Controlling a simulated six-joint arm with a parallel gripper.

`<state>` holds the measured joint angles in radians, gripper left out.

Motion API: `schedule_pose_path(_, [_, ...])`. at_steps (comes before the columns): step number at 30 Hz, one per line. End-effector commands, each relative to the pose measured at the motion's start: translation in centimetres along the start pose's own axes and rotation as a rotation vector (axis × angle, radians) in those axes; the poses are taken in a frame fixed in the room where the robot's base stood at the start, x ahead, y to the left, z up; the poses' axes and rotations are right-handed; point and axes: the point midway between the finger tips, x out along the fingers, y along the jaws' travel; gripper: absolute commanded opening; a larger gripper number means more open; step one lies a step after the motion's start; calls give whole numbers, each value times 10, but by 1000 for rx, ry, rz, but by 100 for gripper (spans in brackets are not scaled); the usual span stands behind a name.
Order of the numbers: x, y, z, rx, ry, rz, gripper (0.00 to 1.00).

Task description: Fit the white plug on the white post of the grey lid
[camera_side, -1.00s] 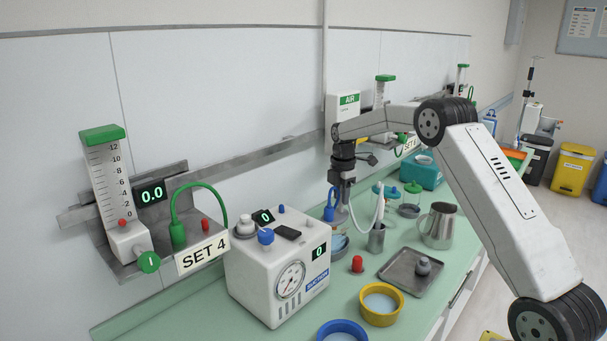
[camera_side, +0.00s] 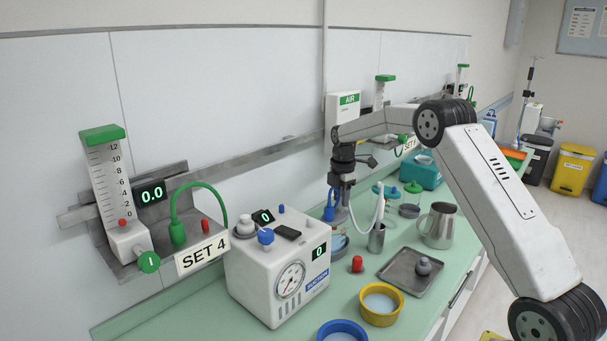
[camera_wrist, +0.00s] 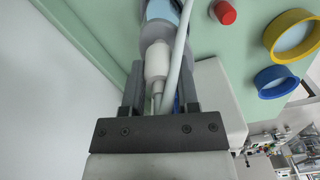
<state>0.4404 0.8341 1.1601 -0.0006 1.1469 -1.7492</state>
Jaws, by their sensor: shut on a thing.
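My gripper (camera_wrist: 160,85) is shut, its dark fingers on either side of the white plug (camera_wrist: 156,60). In the side view my gripper (camera_side: 342,190) is above a jar behind the suction box. In the wrist view the plug's far end is in line with the grey lid (camera_wrist: 153,34). In the side view the lid (camera_side: 338,215) is small, just under the fingers. The white post is not seen apart from the plug, so I cannot tell whether they touch. A white tube (camera_wrist: 180,45) runs beside the plug; in the side view it arches down to a metal cup.
The suction box (camera_side: 275,275) stands left of the jar. The metal cup (camera_side: 376,238), a red cap (camera_side: 357,264), a grey tray (camera_side: 400,280) and a steel jug (camera_side: 439,226) are to the right. Yellow (camera_side: 398,311) and blue (camera_side: 340,327) bowls are in front.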

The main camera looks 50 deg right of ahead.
Motion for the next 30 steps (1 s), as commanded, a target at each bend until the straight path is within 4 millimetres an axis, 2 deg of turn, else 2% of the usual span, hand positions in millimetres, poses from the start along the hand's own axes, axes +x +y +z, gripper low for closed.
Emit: schedule_pose_path(30, [16, 0, 0, 0, 0, -1, 0])
